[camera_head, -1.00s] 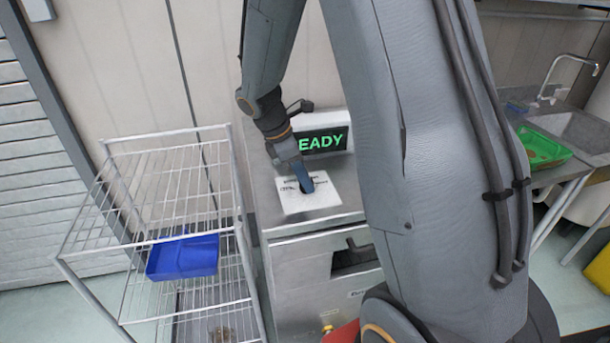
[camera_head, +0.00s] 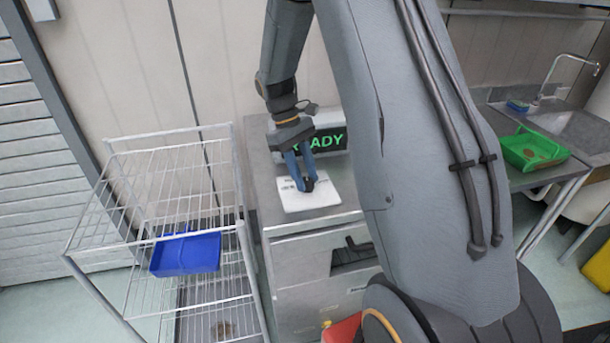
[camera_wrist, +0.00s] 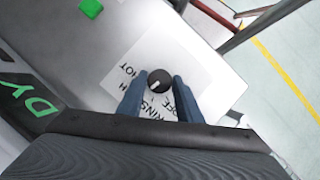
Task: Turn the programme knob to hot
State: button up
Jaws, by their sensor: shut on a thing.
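The programme knob (camera_wrist: 159,80) is a small round black knob with a white mark on it. It stands on a white label plate (camera_wrist: 205,68) printed with words including HOT and RINSE. In the wrist view the mark points down and left, and HOT is printed left of the knob. I cannot tell exactly which word the mark meets. My gripper (camera_head: 304,186) points down at the plate, which also shows in the head view (camera_head: 322,197). Its two blue fingers are shut on the knob, one on each side.
A lit display (camera_head: 327,141) stands behind the plate, partly hidden by my gripper. A wire rack (camera_head: 165,147) with a blue tray (camera_head: 185,254) stands close on the left. A green tray (camera_head: 533,148) lies by the sink at right. A green square (camera_wrist: 89,34) shows in the wrist view.

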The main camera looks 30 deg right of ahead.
jog(key=m+y, duration=0.1)
jog(key=m, duration=0.1)
jog(key=m+y, duration=0.1)
jog(key=m, duration=0.2)
jog(key=shift+d+m, duration=0.2)
jog(key=shift+m, duration=0.1)
jog(key=m+y, duration=0.1)
jog(key=m, duration=0.1)
jog(key=m+y+p, duration=0.1)
jog(key=m, duration=0.2)
jog(key=shift+d+m+t, duration=0.2)
jog(key=shift+m+t, duration=0.1)
jog(key=o, duration=1)
jog(key=b+v, duration=0.2)
jog(key=v, duration=0.5)
jog(key=shift+w+d+r+b, duration=0.15)
jog(key=shift+d+r+b, duration=0.1)
jog(key=shift+r+b, duration=0.1)
